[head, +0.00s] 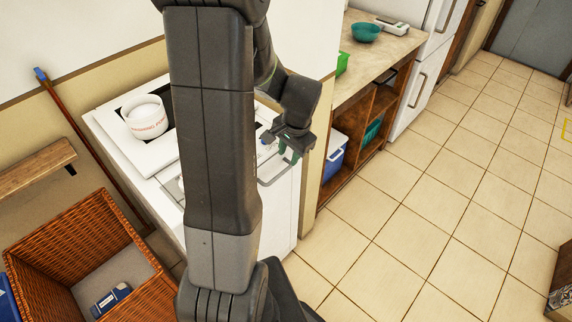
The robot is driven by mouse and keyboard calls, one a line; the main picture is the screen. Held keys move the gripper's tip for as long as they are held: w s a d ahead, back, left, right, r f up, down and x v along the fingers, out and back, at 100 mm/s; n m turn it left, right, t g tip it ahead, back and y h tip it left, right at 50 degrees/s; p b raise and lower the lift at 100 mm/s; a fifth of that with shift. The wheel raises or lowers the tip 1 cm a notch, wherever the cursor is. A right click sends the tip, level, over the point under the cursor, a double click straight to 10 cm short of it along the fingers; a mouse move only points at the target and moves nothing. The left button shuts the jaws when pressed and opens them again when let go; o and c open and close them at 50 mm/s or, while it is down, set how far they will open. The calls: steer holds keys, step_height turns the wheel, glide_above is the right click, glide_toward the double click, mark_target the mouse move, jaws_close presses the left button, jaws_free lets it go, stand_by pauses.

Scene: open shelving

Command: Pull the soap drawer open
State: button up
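The white washing machine (282,215) stands at the left of centre, partly hidden behind my arm. I cannot clearly make out the soap drawer; a grey panel edge (172,188) shows just left of my arm, and much of the machine's front is covered. My gripper (289,157) points down by the machine's upper right front, close to a grey curved part (275,174). Whether it touches the machine cannot be told. The fingers are small and dark, and their gap is not clear.
A white tub (146,117) stands on the machine's top. A wicker basket (92,232) holding a blue item (110,299) is at lower left. A wooden shelf unit (368,138) with a blue cooler (334,158) stands right of the machine.

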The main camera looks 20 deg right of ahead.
mark_target(285, 170)
steer(key=f, duration=0.4)
steer(key=w+f, duration=0.1)
steer(key=f, duration=0.1)
steer(key=shift+a+f, duration=0.2)
steer(key=shift+f, duration=0.05)
jaws_close()
